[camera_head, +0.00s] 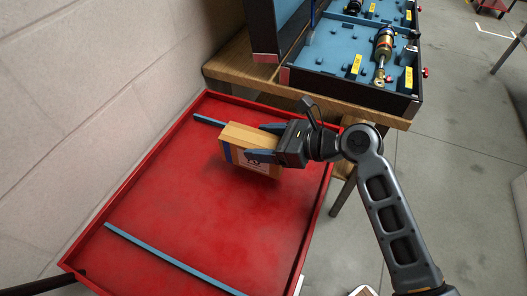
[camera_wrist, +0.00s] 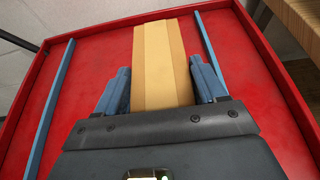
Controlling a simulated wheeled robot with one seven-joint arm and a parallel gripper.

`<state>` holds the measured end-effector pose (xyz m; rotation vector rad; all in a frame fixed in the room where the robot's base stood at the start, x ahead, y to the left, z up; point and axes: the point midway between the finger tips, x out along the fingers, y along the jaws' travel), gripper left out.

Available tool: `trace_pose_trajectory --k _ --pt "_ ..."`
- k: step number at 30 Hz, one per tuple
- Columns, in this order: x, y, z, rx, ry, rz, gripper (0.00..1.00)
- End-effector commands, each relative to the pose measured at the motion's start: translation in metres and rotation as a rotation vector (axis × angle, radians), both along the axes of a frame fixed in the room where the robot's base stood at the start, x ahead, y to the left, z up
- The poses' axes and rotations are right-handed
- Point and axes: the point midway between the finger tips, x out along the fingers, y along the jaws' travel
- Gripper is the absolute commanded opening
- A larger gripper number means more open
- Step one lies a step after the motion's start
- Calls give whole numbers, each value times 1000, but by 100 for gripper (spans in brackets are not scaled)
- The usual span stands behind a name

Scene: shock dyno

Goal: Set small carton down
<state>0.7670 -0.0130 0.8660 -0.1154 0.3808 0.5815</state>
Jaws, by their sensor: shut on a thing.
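A small tan carton (camera_head: 240,143) with a blue and white printed side is held over the red tray in the head view. My gripper (camera_head: 263,142) is shut on it, one blue finger on each side. In the wrist view the carton (camera_wrist: 161,65) shows between the two blue fingers of my gripper (camera_wrist: 160,92). A shadow lies on the tray near the carton. Whether its underside touches the tray is hard to tell. The red tray (camera_head: 190,190) has a raised rim and an empty floor apart from blue strips.
One blue strip (camera_head: 170,258) crosses the tray's near part; another (camera_head: 208,120) lies near the far end. A wooden table (camera_head: 235,68) with an open blue-lined case (camera_head: 335,52) holding shock absorbers stands behind. A pale block wall (camera_head: 90,90) borders the left.

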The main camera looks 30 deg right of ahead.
Motion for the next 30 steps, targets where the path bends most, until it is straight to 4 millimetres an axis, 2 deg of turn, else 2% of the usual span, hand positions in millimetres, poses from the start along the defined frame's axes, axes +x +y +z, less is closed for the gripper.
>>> trace_pose_trajectory --k 4,10,21,22,30 --pt "1 1 -11 2 1 -1 22" --pt "1 1 -37 2 0 1 22" --pt "1 0 -41 1 -2 -1 22" --pt "0 0 -42 0 0 0 72" --pt "0 0 -42 0 0 0 96"
